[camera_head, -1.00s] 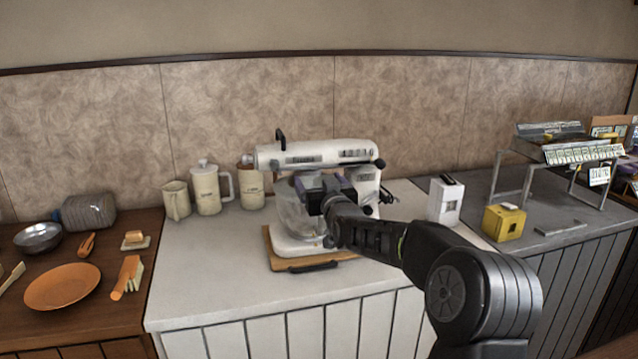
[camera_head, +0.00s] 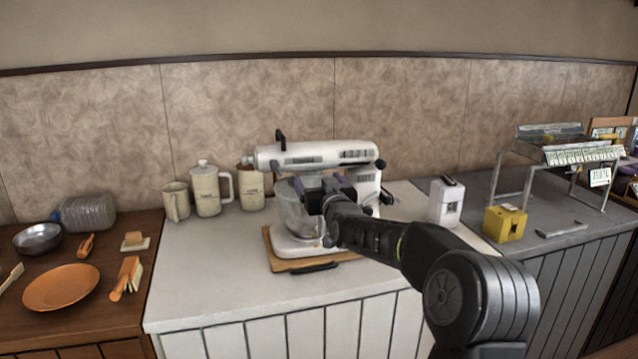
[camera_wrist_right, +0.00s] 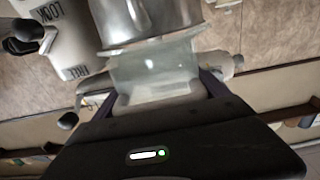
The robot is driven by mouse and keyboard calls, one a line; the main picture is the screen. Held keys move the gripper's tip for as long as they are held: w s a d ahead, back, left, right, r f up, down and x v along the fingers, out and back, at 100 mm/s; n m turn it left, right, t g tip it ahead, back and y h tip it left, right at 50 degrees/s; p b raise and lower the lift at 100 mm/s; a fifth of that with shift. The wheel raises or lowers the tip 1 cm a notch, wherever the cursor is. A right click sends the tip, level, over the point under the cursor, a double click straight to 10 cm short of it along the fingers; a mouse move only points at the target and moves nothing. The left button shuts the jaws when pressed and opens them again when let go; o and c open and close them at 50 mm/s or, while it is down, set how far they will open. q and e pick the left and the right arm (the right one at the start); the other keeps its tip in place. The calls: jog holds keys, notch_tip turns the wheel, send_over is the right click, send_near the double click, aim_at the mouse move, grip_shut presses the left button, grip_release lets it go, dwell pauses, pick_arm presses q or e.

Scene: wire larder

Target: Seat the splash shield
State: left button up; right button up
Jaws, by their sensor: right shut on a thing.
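A white stand mixer (camera_head: 315,155) stands on a wooden board (camera_head: 285,264) on the light counter; it has a bowl (camera_head: 292,212) under its head. The bowl also shows as a shiny metal rim in the right wrist view (camera_wrist_right: 150,18). My right gripper (camera_head: 318,198) is at the bowl's right side, under the mixer head. In the right wrist view its purple-edged fingers (camera_wrist_right: 158,92) are shut on the splash shield (camera_wrist_right: 152,70), a clear, pale piece against the bowl's rim. Whether the shield touches the rim all round is hidden. My left gripper is out of view.
A pitcher (camera_head: 176,201), a lidded jug (camera_head: 207,190) and a canister (camera_head: 252,190) stand left of the mixer. A white box (camera_head: 445,202) and a yellow box (camera_head: 505,223) stand to the right. The counter's front left is clear.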

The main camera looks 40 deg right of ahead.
jog(key=shift+x, duration=0.95)
jog(key=o, duration=1.3)
jog(key=shift+b+v, duration=1.15)
jog(key=shift+v, duration=2.75)
